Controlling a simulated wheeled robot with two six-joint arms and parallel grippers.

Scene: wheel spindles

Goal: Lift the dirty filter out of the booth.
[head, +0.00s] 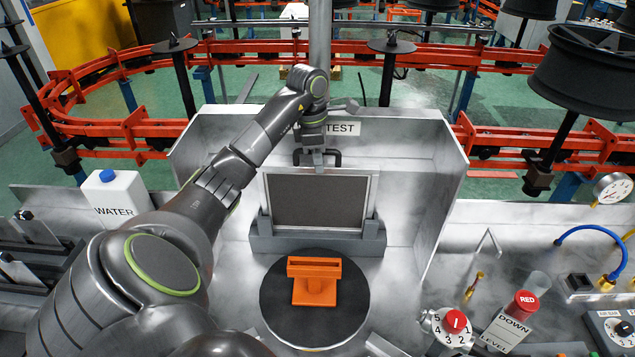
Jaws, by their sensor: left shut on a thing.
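The dirty filter (318,203) is a dark grey panel in a light metal frame, standing upright inside the grey metal booth (205,150). Its lower edge is at a grey slotted holder (300,243) at the back of the booth; whether it is fully seated I cannot tell. My left arm covers part of the booth's left side. My right gripper is not in view.
An orange slotted stand (314,282) sits on a dark round turntable (283,310) in front of the filter. A white water container (112,205) stands left. Red conveyor rails (430,48) run behind.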

